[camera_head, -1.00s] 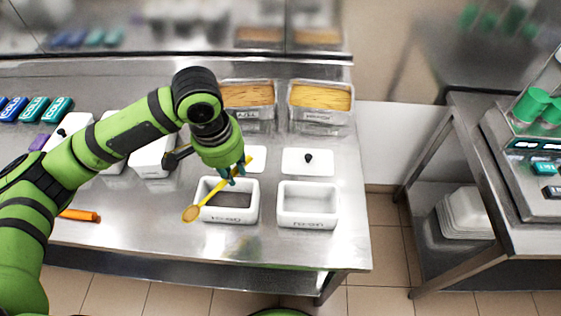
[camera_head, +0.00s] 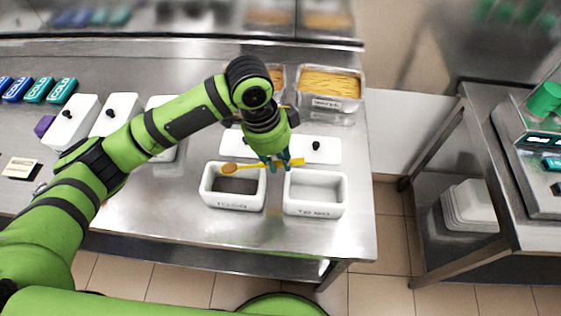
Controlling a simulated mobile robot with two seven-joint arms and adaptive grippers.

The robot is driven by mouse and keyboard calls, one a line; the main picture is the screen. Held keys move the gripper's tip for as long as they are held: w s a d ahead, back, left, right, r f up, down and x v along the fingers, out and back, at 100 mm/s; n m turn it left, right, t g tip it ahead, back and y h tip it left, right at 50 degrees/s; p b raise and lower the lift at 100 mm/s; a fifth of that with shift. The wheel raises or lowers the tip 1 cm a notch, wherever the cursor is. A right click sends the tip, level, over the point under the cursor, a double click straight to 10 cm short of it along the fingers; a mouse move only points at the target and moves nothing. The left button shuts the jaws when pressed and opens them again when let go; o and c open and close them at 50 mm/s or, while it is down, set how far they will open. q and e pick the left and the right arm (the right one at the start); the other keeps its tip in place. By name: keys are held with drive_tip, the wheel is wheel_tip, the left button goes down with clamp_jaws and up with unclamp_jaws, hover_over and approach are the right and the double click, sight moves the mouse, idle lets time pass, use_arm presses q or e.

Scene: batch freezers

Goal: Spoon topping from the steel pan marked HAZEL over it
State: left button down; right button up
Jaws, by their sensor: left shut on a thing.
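My left gripper (camera_head: 278,164) is shut on a yellow spoon (camera_head: 248,167). It holds the spoon nearly level above the back edge of the left white tub, bowl (camera_head: 229,169) pointing left. The left white tub (camera_head: 233,202) has a dark grey inside. The right white tub (camera_head: 314,208), lettered TO GO, has a pale inside. My right gripper is out of view.
White lids with black knobs (camera_head: 320,148) lie behind the tubs. More lidded white tubs (camera_head: 116,112) and blue and green COLD blocks (camera_head: 40,88) stand at the left. A small card (camera_head: 21,168) lies at the far left. The steel counter's front (camera_head: 180,215) is clear.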

use_arm(q)
drive_tip(key=a+r+h+b, duration=0.1)
drive_tip(key=b, duration=0.1)
drive_tip(key=a+r+h+b, duration=0.1)
drive_tip(key=h+b, duration=0.1)
drive_tip(key=shift+s+r, duration=0.1)
drive_tip(key=shift+r, duration=0.05)
drive_tip(key=shift+a+r+h, duration=0.15)
drive_tip(key=shift+r+h, duration=0.2)
drive_tip(key=shift+h, duration=0.05)
drive_tip(key=shift+a+r+h, duration=0.3)
drive_tip(key=shift+r+h, duration=0.05)
drive_tip(key=shift+h, duration=0.05)
drive_tip(key=shift+s+a+r+h+b, duration=0.1)
drive_tip(key=shift+a+r+h+b, duration=0.05)
drive_tip(key=shift+a+h+b, duration=0.2)
drive_tip(key=a+r+h+b, duration=0.3)
drive_tip(key=a+h+b, duration=0.3)
drive_tip(key=b, duration=0.3)
drive_tip(key=shift+s+a+r+t+h, duration=0.15)
drive_tip(key=shift+s+a+t+h, duration=0.2)
drive_tip(key=shift+h, duration=0.3)
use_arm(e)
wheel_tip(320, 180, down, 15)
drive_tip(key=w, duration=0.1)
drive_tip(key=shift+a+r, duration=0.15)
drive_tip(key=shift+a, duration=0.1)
use_arm(q)
drive_tip(key=shift+w+d, duration=0.1)
